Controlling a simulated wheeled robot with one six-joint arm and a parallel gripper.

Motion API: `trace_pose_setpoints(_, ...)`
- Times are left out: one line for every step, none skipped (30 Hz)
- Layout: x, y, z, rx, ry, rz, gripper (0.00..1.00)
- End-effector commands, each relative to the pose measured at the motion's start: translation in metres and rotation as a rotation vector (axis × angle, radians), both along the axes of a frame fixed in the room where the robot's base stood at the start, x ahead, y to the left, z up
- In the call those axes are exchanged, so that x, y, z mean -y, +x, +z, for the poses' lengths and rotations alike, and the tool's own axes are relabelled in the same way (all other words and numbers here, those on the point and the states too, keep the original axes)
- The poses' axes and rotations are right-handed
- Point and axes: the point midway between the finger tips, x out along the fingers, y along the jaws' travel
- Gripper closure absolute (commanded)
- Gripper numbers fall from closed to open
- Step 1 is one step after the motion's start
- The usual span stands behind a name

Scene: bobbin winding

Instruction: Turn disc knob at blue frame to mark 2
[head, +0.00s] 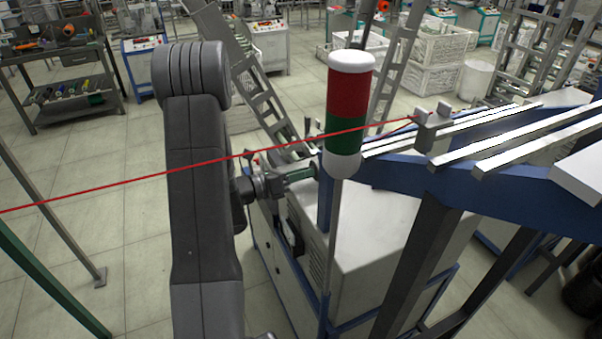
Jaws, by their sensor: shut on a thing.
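The blue frame (388,174) is at the right of the head view. It has an upright blue post and pale rails on top. My gripper (313,171) is at the left side of this post, with its fingers pointing right toward it. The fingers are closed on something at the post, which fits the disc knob. The knob itself and its marks cannot be made out; the fingers and the signal lamp's pole cover that spot. My grey arm stands upright left of the gripper.
A red, green and white signal lamp (352,110) stands on a thin pole right beside my gripper. A red thread (120,184) crosses in front of my arm. A pale cabinet (350,260) is below. Open floor lies to the left.

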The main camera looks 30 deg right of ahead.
Motion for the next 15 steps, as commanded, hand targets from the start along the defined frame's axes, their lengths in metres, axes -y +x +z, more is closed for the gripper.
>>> trace_pose_setpoints(-0.0001, 0.0000, -0.0004, -0.001, 0.001, 0.001, 0.96)
trace_pose_setpoints(-0.0001, 0.0001, -0.0005, 0.000, 0.000, 0.001, 0.96)
trace_pose_setpoints(-0.0001, 0.0001, -0.0005, 0.000, 0.000, 0.001, 0.96)
trace_pose_setpoints(-0.0001, 0.0000, -0.0004, 0.000, 0.000, 0.001, 0.96)
trace_pose_setpoints(-0.0001, 0.0000, -0.0004, 0.000, 0.000, 0.001, 0.96)
trace_pose_setpoints(-0.0001, 0.0000, -0.0004, 0.000, 0.000, 0.001, 0.96)
trace_pose_setpoints(-0.0001, 0.0000, -0.0004, 0.000, 0.000, 0.001, 0.69)
trace_pose_setpoints(-0.0001, 0.0000, -0.0004, 0.000, 0.000, 0.001, 0.63)
trace_pose_setpoints(-0.0001, 0.0000, -0.0004, 0.000, 0.000, 0.001, 0.55)
trace_pose_setpoints(-0.0001, 0.0000, -0.0004, 0.001, 0.000, 0.001, 0.52)
trace_pose_setpoints(-0.0001, 0.0000, -0.0004, 0.001, 0.000, 0.001, 0.52)
trace_pose_setpoints(-0.0001, 0.0000, -0.0004, 0.001, 0.000, 0.001, 0.52)
trace_pose_setpoints(-0.0001, 0.0001, -0.0003, 0.001, 0.000, 0.001, 0.52)
trace_pose_setpoints(-0.0001, 0.0000, -0.0002, 0.001, 0.000, 0.001, 0.52)
trace_pose_setpoints(-0.0001, 0.0000, -0.0002, 0.001, 0.000, 0.001, 0.52)
